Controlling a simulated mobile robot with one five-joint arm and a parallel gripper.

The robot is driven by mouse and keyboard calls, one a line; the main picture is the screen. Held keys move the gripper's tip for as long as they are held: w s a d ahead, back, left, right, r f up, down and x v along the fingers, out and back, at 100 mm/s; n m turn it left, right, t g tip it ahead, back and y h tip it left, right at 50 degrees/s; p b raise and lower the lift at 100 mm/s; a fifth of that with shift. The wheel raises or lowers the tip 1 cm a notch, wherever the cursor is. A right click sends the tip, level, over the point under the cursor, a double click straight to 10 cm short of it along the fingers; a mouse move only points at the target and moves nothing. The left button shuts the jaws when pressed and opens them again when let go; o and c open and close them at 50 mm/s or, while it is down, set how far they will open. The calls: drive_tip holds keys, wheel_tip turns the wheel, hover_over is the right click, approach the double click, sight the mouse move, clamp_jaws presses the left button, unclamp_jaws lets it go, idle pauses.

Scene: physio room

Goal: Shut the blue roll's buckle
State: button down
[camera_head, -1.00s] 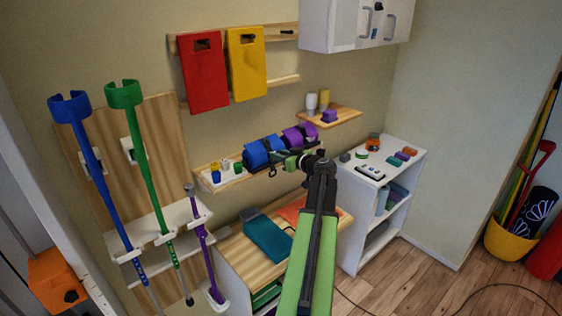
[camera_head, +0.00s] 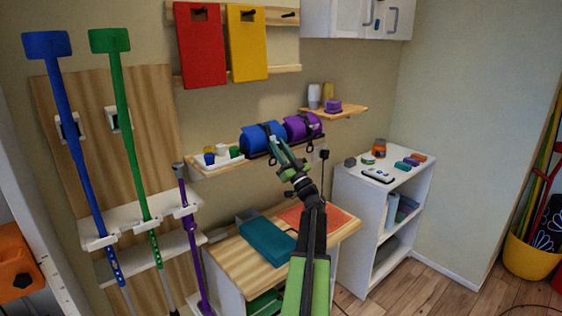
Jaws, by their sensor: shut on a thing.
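The blue roll (camera_head: 257,138) lies on the wooden wall shelf, with a dark strap around it. My gripper (camera_head: 277,146) reaches up from below to the front right of the blue roll. Its jaws are shut on a small dark part at the roll's strap, which looks like the buckle. The jaws hide most of the buckle, so I cannot tell whether its halves are joined.
A purple roll (camera_head: 302,127) with dark straps lies just right of the blue one. A white tray (camera_head: 222,163) with small cups is on the left of the shelf. Below stands a wooden-topped cabinet (camera_head: 243,268) with a teal folded item (camera_head: 267,241).

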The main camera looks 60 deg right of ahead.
drive_tip(key=shift+w+d+f+t+b, duration=0.1)
drive_tip(key=shift+w+f+t+b, duration=0.25)
drive_tip(key=shift+t+b, duration=0.9)
drive_tip(key=shift+b, duration=0.3)
drive_tip(key=c, duration=1.2)
unclamp_jaws()
drive_tip(key=shift+s, duration=0.1)
drive_tip(key=b+v, duration=1.3)
drive_tip(key=v, duration=0.4)
drive_tip(key=shift+s+f, duration=0.1)
